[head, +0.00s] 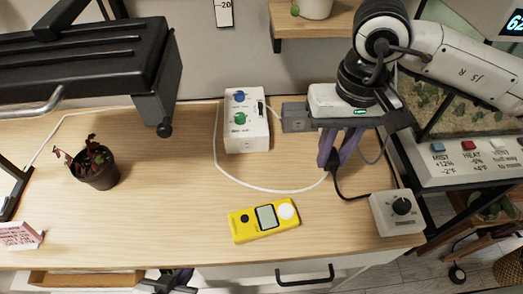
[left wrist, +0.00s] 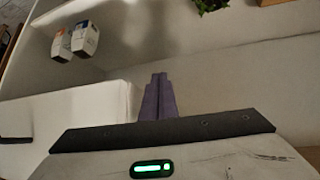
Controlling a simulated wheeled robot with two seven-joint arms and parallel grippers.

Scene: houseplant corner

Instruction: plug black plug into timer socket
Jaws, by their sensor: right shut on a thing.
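My right gripper (head: 328,165) hangs over the right part of the wooden desk, its purple fingers shut on the black plug (head: 334,167). Only part of the plug shows between and below the fingers. Its black cord curves down to a grey box with a black dial (head: 398,212). The white timer box (head: 246,122) stands left of the gripper, apart from it, with a blue knob and a green knob. Its socket openings are too small to make out. My left gripper shows in the left wrist view (left wrist: 159,78), fingers together and empty; it is barely visible at the head view's bottom edge.
A white cable (head: 250,184) loops over the desk towards the right gripper. A yellow meter (head: 263,220) lies in front. A potted plant (head: 97,176) stands left under a black lamp (head: 90,65). A button panel (head: 465,160) is at right. The desk's middle left is clear.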

